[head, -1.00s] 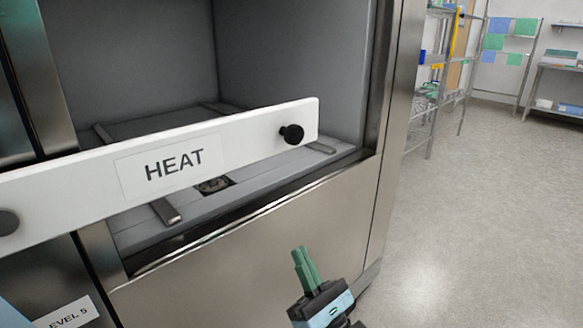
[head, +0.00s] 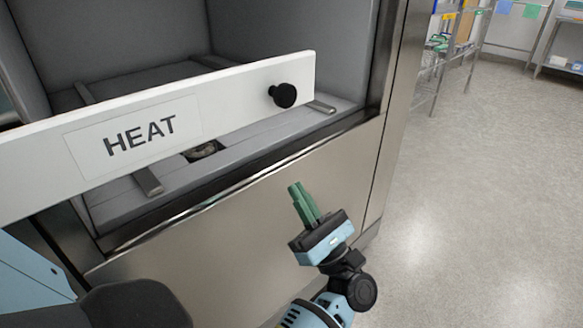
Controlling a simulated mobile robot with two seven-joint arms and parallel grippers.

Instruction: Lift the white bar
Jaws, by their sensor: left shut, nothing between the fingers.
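The white bar (head: 230,97) with a "HEAT" label (head: 140,133) slants across the front of the washer's open chamber. It is higher at its right end, where a black knob (head: 283,95) sticks out; its left end is out of the picture. My left gripper (head: 296,188) has green fingers and is shut and empty. It is below the bar's right part, in front of the steel panel, and appears apart from the bar. My right gripper is not in view.
The steel washer front (head: 235,235) fills the space below the chamber. Rails lie on the chamber floor, such as one rail (head: 148,180) behind the bar. Open floor (head: 480,200) lies to the right, with wire shelves (head: 450,55) further back.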

